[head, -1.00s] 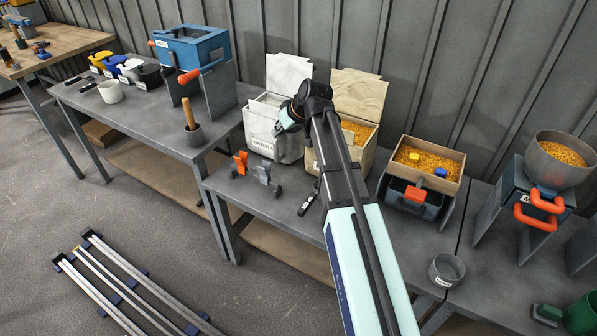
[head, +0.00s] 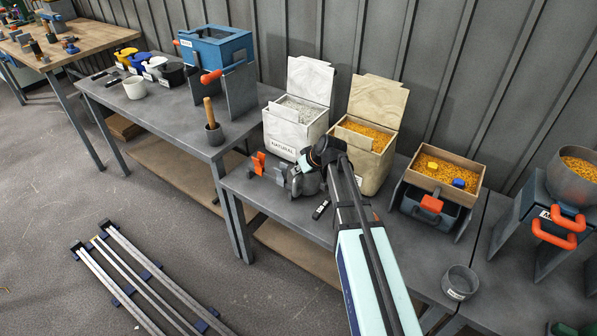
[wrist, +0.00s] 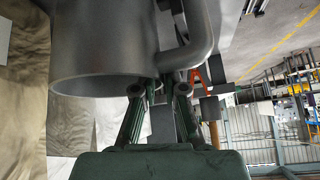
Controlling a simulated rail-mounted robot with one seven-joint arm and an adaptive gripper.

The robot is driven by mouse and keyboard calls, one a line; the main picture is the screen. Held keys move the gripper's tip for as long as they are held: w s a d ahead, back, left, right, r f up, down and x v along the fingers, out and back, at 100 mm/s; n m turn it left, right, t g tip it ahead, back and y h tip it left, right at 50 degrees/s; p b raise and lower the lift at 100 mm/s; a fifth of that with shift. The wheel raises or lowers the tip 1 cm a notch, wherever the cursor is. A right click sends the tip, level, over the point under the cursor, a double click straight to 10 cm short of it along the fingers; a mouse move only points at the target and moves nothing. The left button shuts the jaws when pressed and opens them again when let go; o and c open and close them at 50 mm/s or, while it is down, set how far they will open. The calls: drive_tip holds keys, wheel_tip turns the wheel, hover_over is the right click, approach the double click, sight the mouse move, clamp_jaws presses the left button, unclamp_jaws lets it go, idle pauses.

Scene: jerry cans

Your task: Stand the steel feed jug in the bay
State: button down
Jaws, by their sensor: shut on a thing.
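The steel feed jug (wrist: 95,50) fills the upper left of the wrist view, with its open round mouth and curved handle (wrist: 200,45) showing. My gripper (wrist: 160,90) is shut on the handle. In the head view the jug (head: 309,183) is a small grey shape below my wrist, partly hidden by my arm, low over the table. An orange bracket (head: 258,163) and a grey bracket (head: 282,176) stand just left of it. I cannot tell which part is the bay, or whether the jug touches the table.
A white bin labelled NATURAL (head: 283,147) and a beige bin of yellow pellets (head: 378,160) stand close behind. A black labelled bar (head: 321,209) lies on the table (head: 290,215) in front. A wooden pellet tray (head: 470,190) stands to the right.

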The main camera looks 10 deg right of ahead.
drive_tip(key=shift+f, duration=0.4)
drive_tip(key=c, duration=1.2)
unclamp_jaws()
drive_tip(key=v, duration=1.2)
drive_tip(key=shift+b, duration=0.4)
drive_tip(key=shift+c, duration=0.5)
